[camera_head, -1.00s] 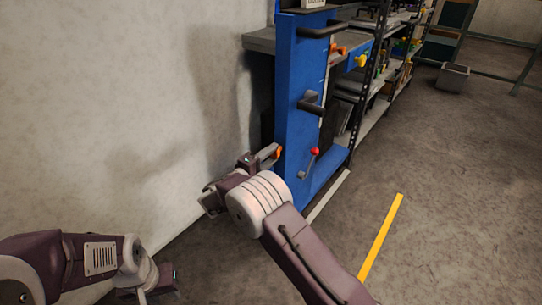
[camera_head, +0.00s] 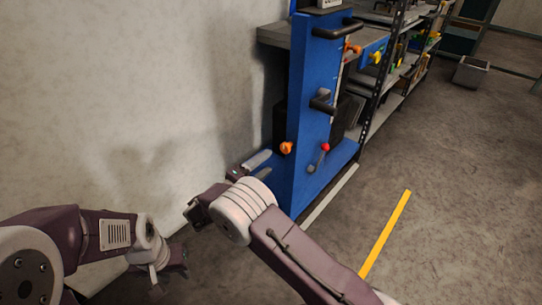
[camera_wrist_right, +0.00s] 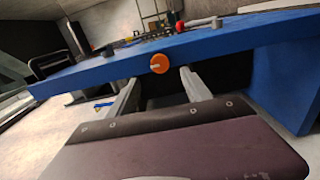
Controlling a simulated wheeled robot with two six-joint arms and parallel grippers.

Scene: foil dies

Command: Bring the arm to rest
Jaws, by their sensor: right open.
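My right gripper (camera_head: 263,167) is beside the left side of the blue machine frame (camera_head: 309,110). My left gripper (camera_head: 172,270) hangs low at the left, near the floor in the picture. Its fingers are too unclear to tell whether it is open or shut.
The blue frame also carries a red-knobbed lever (camera_head: 325,148) and dark handles (camera_head: 322,101). Shelves (camera_head: 390,90) stand behind it. A pale wall (camera_head: 130,80) runs along the left. A yellow floor line (camera_head: 386,232) and a grey bin (camera_head: 471,72) are at the right, with open floor between.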

